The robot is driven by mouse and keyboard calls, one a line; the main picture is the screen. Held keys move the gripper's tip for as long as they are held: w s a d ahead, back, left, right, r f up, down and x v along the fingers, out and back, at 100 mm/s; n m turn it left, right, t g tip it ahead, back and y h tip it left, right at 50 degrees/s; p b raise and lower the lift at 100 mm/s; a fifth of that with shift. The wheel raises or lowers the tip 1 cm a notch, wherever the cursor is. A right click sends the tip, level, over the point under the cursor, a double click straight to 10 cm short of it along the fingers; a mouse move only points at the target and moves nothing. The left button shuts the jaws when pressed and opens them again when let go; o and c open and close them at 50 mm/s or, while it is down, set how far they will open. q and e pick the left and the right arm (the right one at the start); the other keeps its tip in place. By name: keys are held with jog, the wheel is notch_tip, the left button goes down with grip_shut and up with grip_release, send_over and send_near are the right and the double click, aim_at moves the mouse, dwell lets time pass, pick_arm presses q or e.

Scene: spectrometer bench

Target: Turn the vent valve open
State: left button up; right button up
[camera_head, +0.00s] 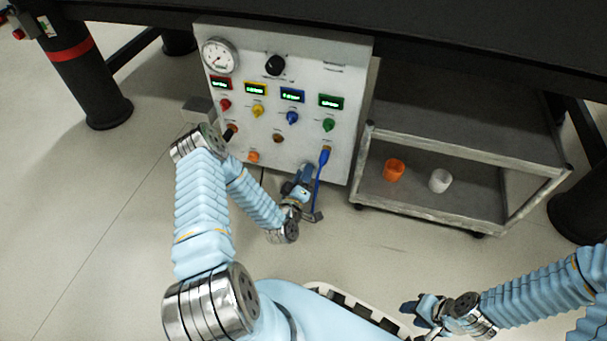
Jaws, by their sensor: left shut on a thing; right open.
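The white instrument panel (345,75) stands upright under the bench. A large black knob (275,65) sits near its top, beside a round gauge (220,56). Red (225,104), yellow (257,110), blue (292,117) and green (328,125) knobs form a row below the displays. The labels are too small to read, so I cannot tell which is the vent valve. My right gripper (418,309) is open and empty at lower right.
A grey cart (460,150) stands right of the panel, with an orange cup (394,170) and a white cup (440,181) on its lower shelf. The dark bench top (440,25) overhangs the panel. The floor in front is clear.

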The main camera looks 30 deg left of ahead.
pick_arm(q)
jog(key=shift+s+f, duration=0.1)
dwell(0.4)
jog(key=o, duration=1)
jog(key=shift+o, duration=0.2)
